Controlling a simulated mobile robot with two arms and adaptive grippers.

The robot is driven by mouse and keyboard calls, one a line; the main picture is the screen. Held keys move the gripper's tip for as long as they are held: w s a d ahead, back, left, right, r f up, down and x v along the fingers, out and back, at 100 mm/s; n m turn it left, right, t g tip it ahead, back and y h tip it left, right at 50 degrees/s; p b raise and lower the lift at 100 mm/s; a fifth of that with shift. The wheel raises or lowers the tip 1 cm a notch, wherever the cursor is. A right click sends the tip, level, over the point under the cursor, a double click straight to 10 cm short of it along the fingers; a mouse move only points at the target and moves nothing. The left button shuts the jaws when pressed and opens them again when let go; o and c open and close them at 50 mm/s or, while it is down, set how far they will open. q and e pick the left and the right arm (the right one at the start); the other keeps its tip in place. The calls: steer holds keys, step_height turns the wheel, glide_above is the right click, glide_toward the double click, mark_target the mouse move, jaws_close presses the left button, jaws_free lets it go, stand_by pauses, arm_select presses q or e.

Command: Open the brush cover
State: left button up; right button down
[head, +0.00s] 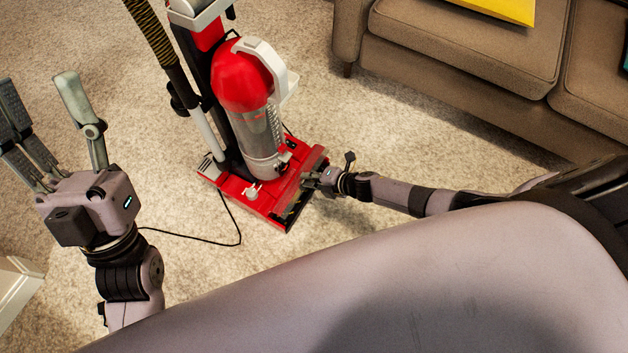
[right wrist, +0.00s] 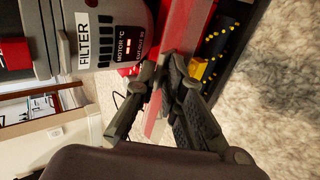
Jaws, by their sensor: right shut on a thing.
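A red and grey upright vacuum cleaner (head: 245,90) stands on the carpet in the middle of the head view. The dark brush slot (head: 294,208) shows at the front of its floor head. In the right wrist view the brush roller (right wrist: 218,42) with yellow bristles is exposed beside the red brush cover (right wrist: 181,28), which looks raised. My right gripper (head: 311,180) is at the floor head. In the right wrist view its fingers (right wrist: 168,66) are shut on the red cover's edge. My left gripper (head: 36,82) is open and empty, apart from the vacuum, its fingers pointing up.
A brown sofa (head: 465,50) with a yellow item (head: 503,9) on it stands at the upper right. A black cord (head: 205,240) lies on the carpet left of the floor head. A white edge (head: 18,285) is at the lower left. Carpet between vacuum and sofa is clear.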

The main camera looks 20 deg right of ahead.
steer(key=shift+w+a+r+p, duration=0.35)
steer(key=shift+w+a+r, duration=0.3)
steer(key=shift+w+r, duration=0.2)
arm_select(q)
steer(key=w+f+g+y, duration=0.1)
steer(key=w+f+g, duration=0.2)
steer(key=w, duration=0.2)
steer(key=shift+d+f, duration=0.25)
steer(key=shift+d, duration=0.15)
arm_select(e)
steer(key=shift+w+a+r, duration=0.15)
steer(key=shift+w+a, duration=0.25)
steer(key=shift+w, duration=0.1)
steer(key=c, duration=1.9)
jaws_free()
arm_select(q)
steer(key=shift+s, duration=0.1)
arm_select(e)
steer(key=shift+o, duration=0.6)
steer(key=shift+s, duration=0.1)
